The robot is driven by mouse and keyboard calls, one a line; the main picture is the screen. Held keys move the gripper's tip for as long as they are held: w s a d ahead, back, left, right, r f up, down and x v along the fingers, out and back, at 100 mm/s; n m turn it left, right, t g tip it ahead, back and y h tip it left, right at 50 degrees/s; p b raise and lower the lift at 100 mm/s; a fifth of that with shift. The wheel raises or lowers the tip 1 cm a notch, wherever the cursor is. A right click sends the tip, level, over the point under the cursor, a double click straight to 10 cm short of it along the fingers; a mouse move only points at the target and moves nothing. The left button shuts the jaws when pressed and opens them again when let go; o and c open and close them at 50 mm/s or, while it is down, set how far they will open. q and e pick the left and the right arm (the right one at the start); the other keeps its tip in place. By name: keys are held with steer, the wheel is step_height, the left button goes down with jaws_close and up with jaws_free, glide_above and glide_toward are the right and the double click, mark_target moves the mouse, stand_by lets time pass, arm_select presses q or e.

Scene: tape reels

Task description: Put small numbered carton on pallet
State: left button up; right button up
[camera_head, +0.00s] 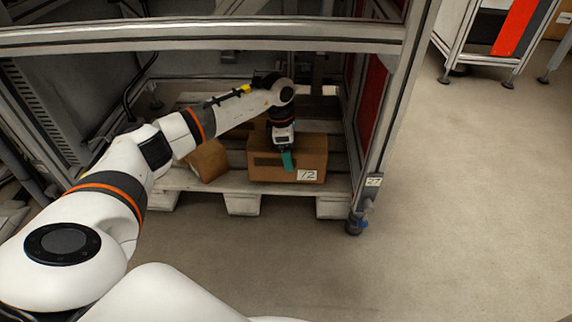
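A brown carton (262,167) with a white label reading 12 stands upright on the wooden pallet (178,180), near its front right part. A smaller-looking brown carton (208,161) sits to its left, turned at an angle and partly hidden by my arm; no number shows on it. My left gripper (287,161) points down at the 12 carton, and its teal fingertip overlaps the upper front face. I cannot tell whether it touches the carton, or whether its fingers are open or shut. My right gripper is not in view.
The pallet lies inside a metal frame, with a horizontal beam (230,38) above and a post (392,115) marked 27 at right. A red panel (374,95) is inside the post. Open floor (470,210) lies to the right, with another frame (470,45) behind it.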

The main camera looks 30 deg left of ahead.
arm_select(q)
step_height(320, 180, down, 4)
steer(key=b, duration=0.3)
steer(key=shift+f, duration=0.15)
steer(key=o, duration=1.3)
steer(key=r+p, duration=0.3)
steer(key=r, duration=0.1)
steer(key=a+r+p, duration=0.1)
steer(key=r+p, duration=0.2)
steer(key=r, duration=0.1)
steer(key=s+r+p, duration=0.1)
steer(key=r+p, duration=0.2)
steer(key=r, duration=0.1)
steer(key=shift+a+r+p, duration=0.15)
steer(key=shift+a+p, duration=0.1)
steer(key=shift+p, duration=0.05)
